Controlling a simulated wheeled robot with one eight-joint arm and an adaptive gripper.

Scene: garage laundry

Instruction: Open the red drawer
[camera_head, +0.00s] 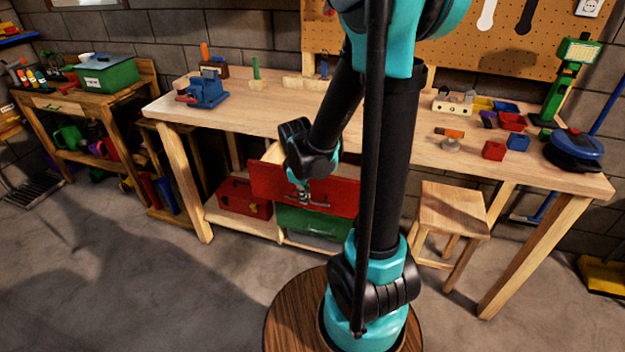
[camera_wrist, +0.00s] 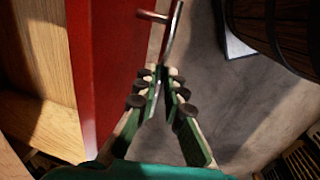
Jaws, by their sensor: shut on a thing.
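The red drawer (camera_head: 335,193) is under the workbench, and its front stands out from the bench. Part of its wooden inside (camera_head: 273,153) shows behind the front, so it is partly open. Its metal handle (camera_head: 320,204) is on the front face. My gripper (camera_head: 303,194) is at the handle. In the wrist view the red front (camera_wrist: 95,65) rises at left with wood behind it. There my gripper (camera_wrist: 160,88) is shut on the handle (camera_wrist: 173,35), with the bar between its green fingers. My arm hides part of the drawer's right side.
A green drawer (camera_head: 312,222) is below the red one, and a red toolbox (camera_head: 243,197) sits on the shelf at its left. A wooden stool (camera_head: 452,208) stands to the right. The workbench top (camera_head: 275,112) is above. Open floor (camera_head: 170,290) lies at front left.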

